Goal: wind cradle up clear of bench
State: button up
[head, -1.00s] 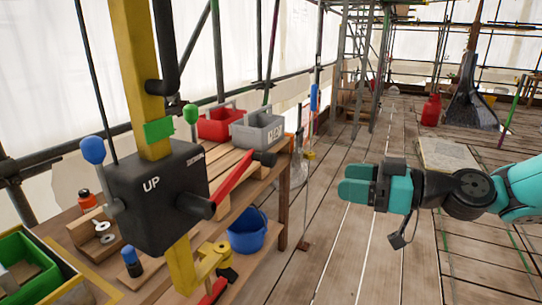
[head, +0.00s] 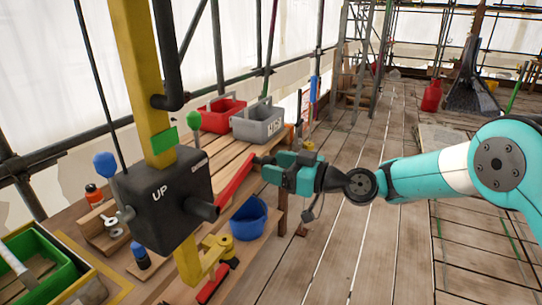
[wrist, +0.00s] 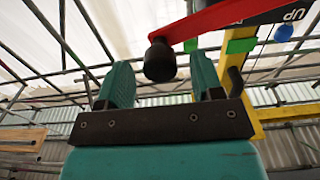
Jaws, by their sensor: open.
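The black winch box (head: 160,195), marked UP, is fixed to a yellow post (head: 145,70). Its red crank arm (head: 236,176) slants up and right from the hub to a dark handle, which my gripper partly hides in the head view. My gripper (head: 272,168) is open beside the crank's outer end. In the wrist view the round black handle end (wrist: 160,62) appears in the gap between my two teal fingers (wrist: 161,75). I cannot tell whether either finger touches it. The cradle cannot be made out.
A wooden bench (head: 225,148) behind the winch carries a red tote (head: 220,117) and a grey tote (head: 258,124). A blue bucket (head: 248,220) is below my gripper. A green bin (head: 38,262) is at lower left. Plank floor is open to the right.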

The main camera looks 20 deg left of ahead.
jog(key=shift+w+a, duration=0.1)
jog(key=shift+a, duration=0.85)
jog(key=shift+c, duration=0.2)
jog(key=c, duration=1.1)
